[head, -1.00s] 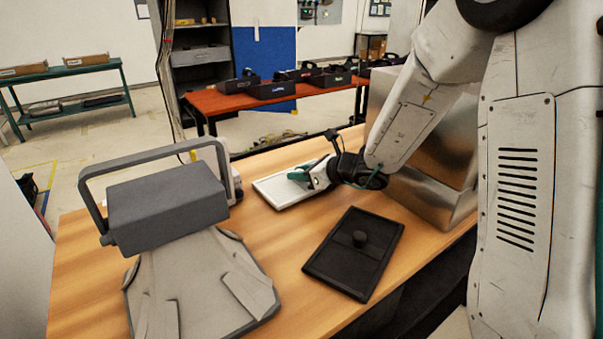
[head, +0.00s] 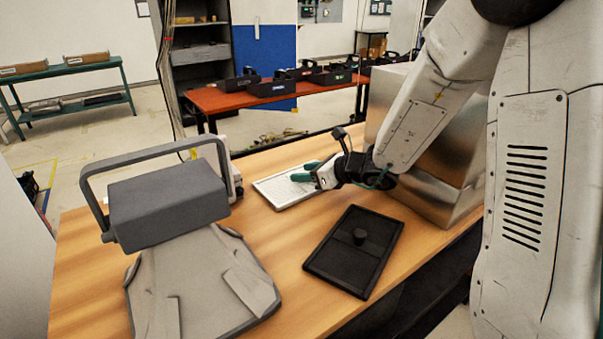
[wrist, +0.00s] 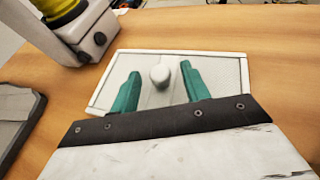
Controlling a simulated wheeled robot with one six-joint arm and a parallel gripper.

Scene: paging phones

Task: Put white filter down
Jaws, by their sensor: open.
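The white filter (head: 272,191) is a flat rectangular panel lying on the wooden table, left of my gripper in the head view. My gripper (head: 302,174) is open, with green fingers over the filter. In the wrist view the two fingertips of my gripper (wrist: 161,72) stand on either side of the knob, with gaps between them and it.
A black panel with a knob (head: 340,262) lies on the table in front of my gripper. A grey machine with a handle (head: 168,205) stands at the left. A metal box (head: 440,160) stands behind my arm. Bare wood (head: 285,235) lies between them.

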